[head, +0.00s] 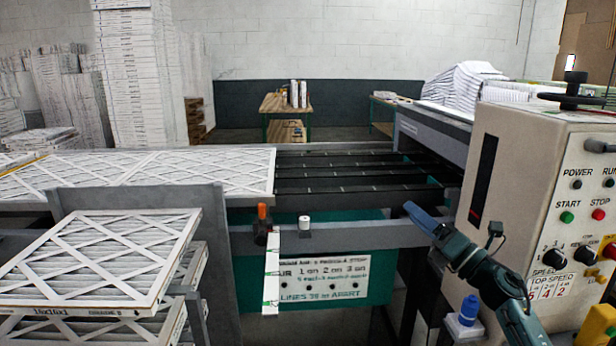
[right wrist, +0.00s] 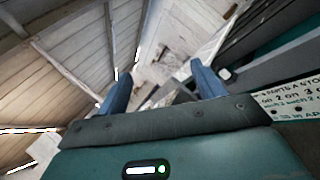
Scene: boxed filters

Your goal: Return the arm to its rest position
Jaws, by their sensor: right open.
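My right arm comes in from the lower right in the head view. Its gripper (head: 422,217) is in front of the conveyor's front rail, left of the control cabinet. In the right wrist view the gripper (right wrist: 157,80) has its two blue fingers spread apart with nothing between them. My left gripper is in neither view. Boxed filters with white lattice faces lie stacked (head: 100,255) at the lower left, and more lie flat on the conveyor (head: 200,168).
The control cabinet (head: 535,190) with buttons and dials stands close on the right. A grey front rail (head: 370,233) runs behind the gripper. A blue-capped bottle (head: 468,312) stands low by the cabinet. The dark conveyor belts (head: 345,175) are bare.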

